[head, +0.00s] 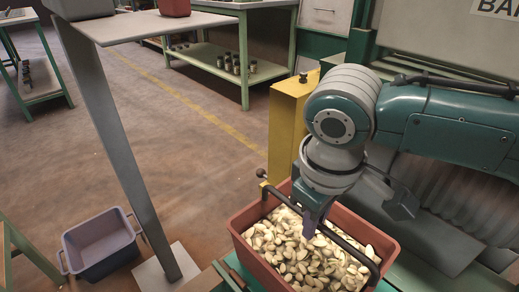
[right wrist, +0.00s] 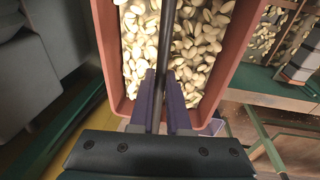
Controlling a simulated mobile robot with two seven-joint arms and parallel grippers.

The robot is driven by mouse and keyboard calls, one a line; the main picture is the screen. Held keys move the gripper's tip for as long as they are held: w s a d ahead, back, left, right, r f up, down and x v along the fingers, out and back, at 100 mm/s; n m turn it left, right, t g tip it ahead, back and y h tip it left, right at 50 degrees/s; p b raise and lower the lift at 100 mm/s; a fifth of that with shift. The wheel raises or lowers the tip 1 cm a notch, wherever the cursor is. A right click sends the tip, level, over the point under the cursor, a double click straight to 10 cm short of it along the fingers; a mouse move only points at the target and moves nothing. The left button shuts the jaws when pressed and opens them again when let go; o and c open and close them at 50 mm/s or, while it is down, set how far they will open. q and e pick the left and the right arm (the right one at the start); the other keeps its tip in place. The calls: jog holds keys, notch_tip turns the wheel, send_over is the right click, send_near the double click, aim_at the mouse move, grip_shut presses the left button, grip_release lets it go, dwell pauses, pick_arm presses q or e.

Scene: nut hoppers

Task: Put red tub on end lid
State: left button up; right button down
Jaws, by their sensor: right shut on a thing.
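The red tub (head: 243,248), full of pale nuts in shells, is at the lower middle right of the head view. Its wall also shows in the right wrist view (right wrist: 108,50). A dark bar handle (head: 346,246) crosses over the nuts. My right gripper (head: 310,218) comes down over the tub and is shut on this handle; in the right wrist view, its purple fingers (right wrist: 160,90) sit on both sides of the bar. I cannot tell whether the tub is resting or lifted. I cannot pick out the end lid for certain. My left gripper is not in view.
A yellow post (head: 284,125) stands just behind the tub. A blue-grey tub (head: 88,236) is on the floor at left. A green bench (head: 235,76) is behind. Open floor lies between.

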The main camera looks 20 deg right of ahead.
jog(key=shift+w+f, duration=0.1)
jog(key=shift+f, duration=0.35)
jog(key=c, duration=1.3)
grip_release()
jog(key=shift+f, duration=0.15)
jog(key=o, duration=0.4)
notch_tip(320, 180, up, 11)
jog(key=s+p, duration=0.2)
jog(key=p, duration=0.4)
jog(key=s+a+t+y, duration=0.1)
jog(key=s+a+y, duration=0.2)
jog(key=s+a, duration=0.5)
jog(key=s+d+m, duration=0.1)
jog(key=s+d, duration=0.1)
jog(key=s+d+h, duration=0.1)
jog(key=s+d, duration=0.2)
jog(key=s+d+r+m+t, duration=0.1)
jog(key=s+d, duration=0.1)
jog(key=d, duration=0.1)
jog(key=shift+s+d+m+h, duration=0.15)
jog(key=shift+s+m+h, duration=0.15)
